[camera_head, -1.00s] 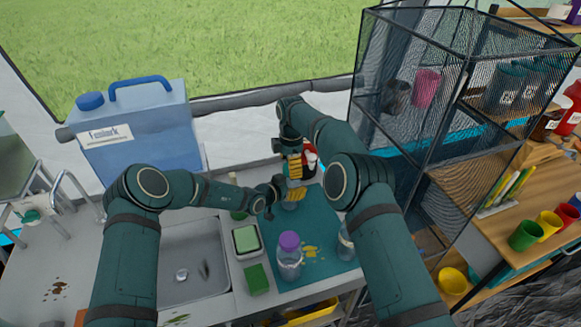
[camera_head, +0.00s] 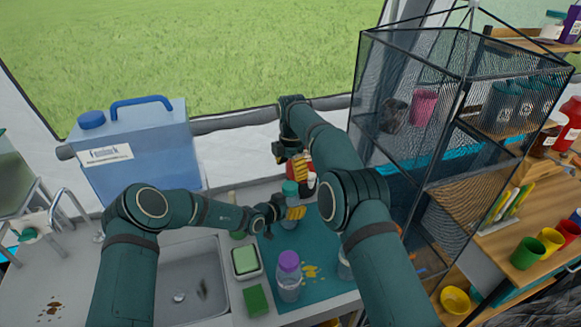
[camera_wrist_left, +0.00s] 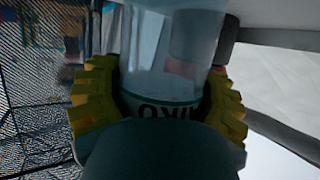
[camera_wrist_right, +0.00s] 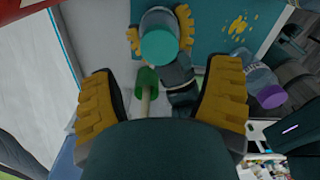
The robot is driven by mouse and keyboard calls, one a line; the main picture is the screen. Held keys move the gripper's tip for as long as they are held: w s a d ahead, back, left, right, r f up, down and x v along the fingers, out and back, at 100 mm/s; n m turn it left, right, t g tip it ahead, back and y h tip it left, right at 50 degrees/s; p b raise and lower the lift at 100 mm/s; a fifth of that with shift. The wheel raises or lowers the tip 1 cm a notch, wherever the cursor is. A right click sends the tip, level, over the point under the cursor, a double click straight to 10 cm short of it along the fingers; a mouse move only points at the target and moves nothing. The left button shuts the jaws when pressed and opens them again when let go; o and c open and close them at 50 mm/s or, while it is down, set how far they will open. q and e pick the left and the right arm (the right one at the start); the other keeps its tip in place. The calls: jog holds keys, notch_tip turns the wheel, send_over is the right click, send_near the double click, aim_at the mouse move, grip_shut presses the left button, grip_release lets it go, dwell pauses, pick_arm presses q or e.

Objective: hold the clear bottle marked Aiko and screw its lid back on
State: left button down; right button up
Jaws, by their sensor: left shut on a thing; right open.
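My left gripper (camera_head: 286,212) is shut around the clear bottle (camera_head: 289,203), which stands upright over the teal mat. A teal lid (camera_head: 290,187) sits on top of it; I cannot tell how tightly. In the left wrist view the bottle (camera_wrist_left: 172,50) is between the yellow fingers, and its label (camera_wrist_left: 165,110) reads upside down, apparently Aiko. My right gripper (camera_head: 291,156) is open and empty, just above and behind the lid. In the right wrist view the lid (camera_wrist_right: 159,46) is beyond the open fingers, apart from them.
A purple-lidded bottle (camera_head: 289,272) stands at the front of the mat (camera_head: 322,240). Another bottle (camera_head: 344,268) is partly hidden by my right arm. A sink (camera_head: 200,275), sponge tray (camera_head: 246,262) and green sponge (camera_head: 256,299) are to the left. A mesh shelf (camera_head: 415,130) stands right.

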aim_at(290, 185)
jog(key=shift+a+r+n, duration=0.1)
jog(key=shift+r+n, duration=0.5)
jog(key=shift+n, duration=0.1)
jog(key=shift+f, duration=0.15)
jog(key=shift+f, duration=3.9)
jog(key=c, duration=1.3)
jog(key=shift+m, duration=1.7)
jog(key=o, duration=1.3)
jog(key=shift+c, duration=0.2)
